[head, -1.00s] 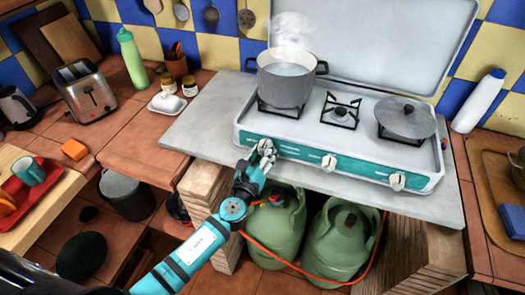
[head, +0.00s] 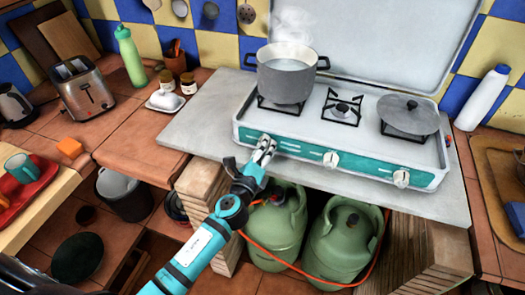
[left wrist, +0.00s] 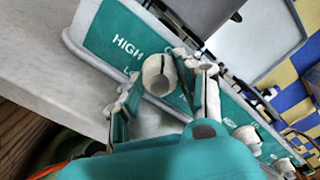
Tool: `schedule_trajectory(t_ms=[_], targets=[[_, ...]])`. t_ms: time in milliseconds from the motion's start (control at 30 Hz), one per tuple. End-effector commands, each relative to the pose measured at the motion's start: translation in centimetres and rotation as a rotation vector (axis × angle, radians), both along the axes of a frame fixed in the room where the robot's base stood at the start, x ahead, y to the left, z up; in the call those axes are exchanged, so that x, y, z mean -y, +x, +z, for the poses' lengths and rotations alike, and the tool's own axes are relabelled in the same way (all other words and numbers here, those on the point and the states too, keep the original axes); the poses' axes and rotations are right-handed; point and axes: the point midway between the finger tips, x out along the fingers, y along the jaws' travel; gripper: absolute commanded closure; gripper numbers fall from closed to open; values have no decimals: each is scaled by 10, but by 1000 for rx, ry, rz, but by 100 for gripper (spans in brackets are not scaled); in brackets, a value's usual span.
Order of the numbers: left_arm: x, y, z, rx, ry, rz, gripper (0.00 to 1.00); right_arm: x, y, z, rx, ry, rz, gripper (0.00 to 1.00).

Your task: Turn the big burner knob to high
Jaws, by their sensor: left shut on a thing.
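The white stove (head: 320,130) has a teal front strip with several cream knobs. My left gripper (head: 264,148) is at the leftmost knob, below the burner with the steaming pot (head: 285,78). In the left wrist view this knob (left wrist: 157,72) is between the fingers of my left gripper (left wrist: 166,86), which is shut on it. The word HIGH shows on the teal strip (left wrist: 115,48) beside the knob. In the head view the gripper mostly hides this knob. The middle knob (head: 331,159) and right knob (head: 401,177) are free. My right gripper is not in view.
A grey lidded pan (head: 408,113) sits on the right burner. The middle burner (head: 342,108) is empty. Green gas bottles (head: 278,232) and an orange hose (head: 330,283) are under the counter. The grey slab (head: 205,132) left of the stove is clear.

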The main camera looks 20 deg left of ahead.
Motion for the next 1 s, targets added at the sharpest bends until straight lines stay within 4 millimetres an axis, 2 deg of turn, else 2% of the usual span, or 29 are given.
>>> schedule_trajectory(t_ms=[400, 1000], targets=[[0, 0, -2, -15, -400, 2, 97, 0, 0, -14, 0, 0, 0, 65], [0, 0, 0, -32, -902, 2, 97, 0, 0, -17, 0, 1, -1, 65]])
